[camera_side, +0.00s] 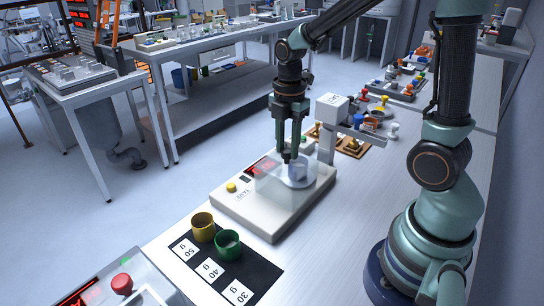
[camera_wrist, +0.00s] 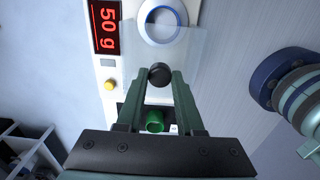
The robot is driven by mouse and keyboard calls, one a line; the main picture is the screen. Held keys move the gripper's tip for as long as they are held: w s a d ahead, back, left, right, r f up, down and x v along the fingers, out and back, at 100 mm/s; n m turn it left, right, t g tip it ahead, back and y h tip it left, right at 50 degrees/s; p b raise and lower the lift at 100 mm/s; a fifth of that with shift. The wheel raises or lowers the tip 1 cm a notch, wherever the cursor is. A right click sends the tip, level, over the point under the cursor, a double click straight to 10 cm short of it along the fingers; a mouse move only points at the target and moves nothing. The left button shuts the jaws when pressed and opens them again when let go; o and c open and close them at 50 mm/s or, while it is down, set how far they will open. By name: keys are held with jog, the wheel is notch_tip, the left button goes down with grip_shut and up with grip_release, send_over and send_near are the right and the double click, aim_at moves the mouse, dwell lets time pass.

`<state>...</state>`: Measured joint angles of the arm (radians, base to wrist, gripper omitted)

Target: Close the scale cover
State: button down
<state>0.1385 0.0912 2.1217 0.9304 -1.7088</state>
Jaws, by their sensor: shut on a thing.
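The scale (camera_side: 243,207) is a cream box on the bench with a round pan. A pale cup stands on the pan; its blue rim (camera_wrist: 165,20) shows in the wrist view. The clear cover (camera_side: 268,183) reaches over part of the scale top near the pan. I cannot tell whether it fully encloses the cup. My gripper (camera_side: 291,157) points down at the cover, shut on its black knob (camera_wrist: 160,75), which shows between the fingertips in the wrist view. The red display (camera_wrist: 106,28) reads 50 g.
A yellow cup (camera_side: 203,227) and a green cup (camera_side: 228,244) stand on a black mat (camera_side: 262,277) labelled 50 g, 40 g and 30 g. A white post device (camera_side: 328,135) stands behind the scale. A yellow button (camera_side: 231,187) sits on the scale's left end.

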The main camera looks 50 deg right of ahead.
jog(key=d, duration=0.6)
jog(key=shift+r, duration=0.1)
jog(key=c, duration=0.5)
grip_release()
jog(key=shift+c, duration=0.2)
jog(key=shift+a, duration=0.1)
notch_tip(320, 180, up, 12)
